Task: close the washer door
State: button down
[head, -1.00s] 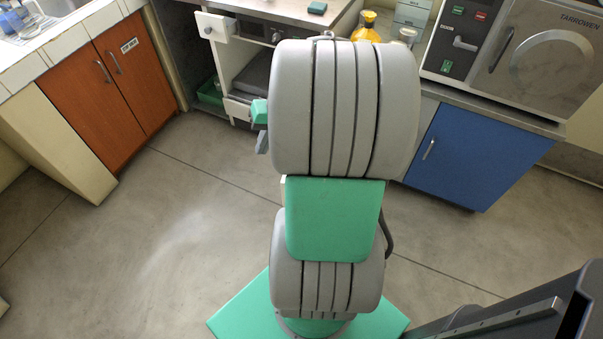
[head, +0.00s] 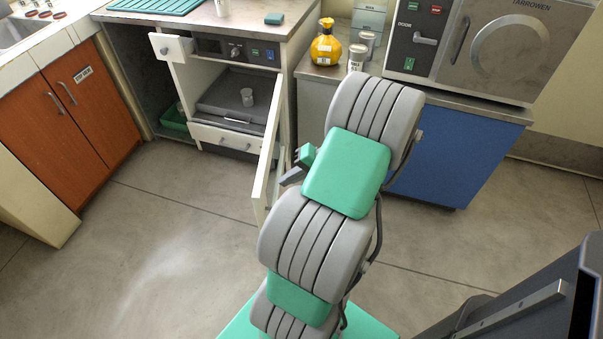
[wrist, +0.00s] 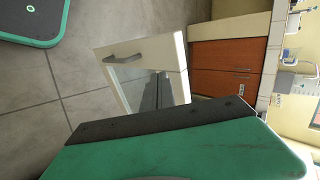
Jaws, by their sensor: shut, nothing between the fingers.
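The washer (head: 235,50) is the white unit under the counter, with a dark control panel. Its door (head: 270,160) stands wide open, seen nearly edge-on as a white frame reaching out toward me from the unit's right side. In the wrist view the door (wrist: 110,70) shows its white frame, glass pane and grey handle (wrist: 124,58). My gripper (head: 289,178) is shut and empty, just right of the door in the head view, partly hidden by my arm. In the wrist view its fingers (wrist: 163,82) appear against the glass; I cannot tell whether they touch it.
A grey rack (head: 225,105) with a small cup (head: 247,97) sits inside the washer. A white drawer (head: 171,47) juts out at its upper left. A blue cabinet (head: 450,150) stands right. Orange cabinets (head: 70,120) stand left. The floor before the washer is clear.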

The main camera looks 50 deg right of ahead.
aim_at(263, 184)
jog(key=shift+w+a+f, duration=0.1)
jog(key=shift+w+a, duration=0.5)
jog(key=shift+w, duration=0.3)
jog(key=shift+w+a, duration=0.55)
jog(key=shift+w, duration=0.35)
